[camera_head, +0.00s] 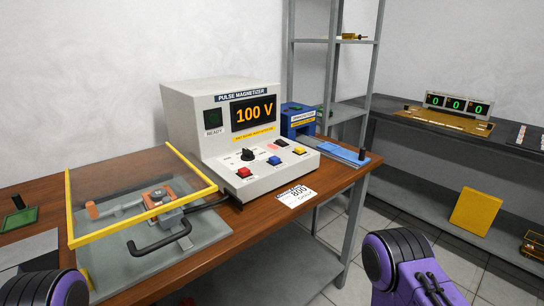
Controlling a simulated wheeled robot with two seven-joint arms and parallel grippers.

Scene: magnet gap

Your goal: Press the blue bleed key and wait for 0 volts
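The pulse magnetizer (190,108) is a light grey box on the wooden table. Its display (252,112) reads 100 V in orange. The blue bleed key (274,160) sits on the sloped front panel, between a red key (244,172) and a yellow key (299,150). A black knob (248,154) is behind them. The READY lamp (212,119) looks dark green. Purple and black parts of my arms show at the bottom left and bottom right. Neither gripper is in the picture, and nothing touches the keys.
A yellow-edged clear cover (142,228) stands over a fixture left of the magnetizer. A white card marked 800 (296,196) lies at the table's front edge. A blue device (297,117) stands to the right. A grey shelf (425,183) with a three-digit counter (457,104) is farther right.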

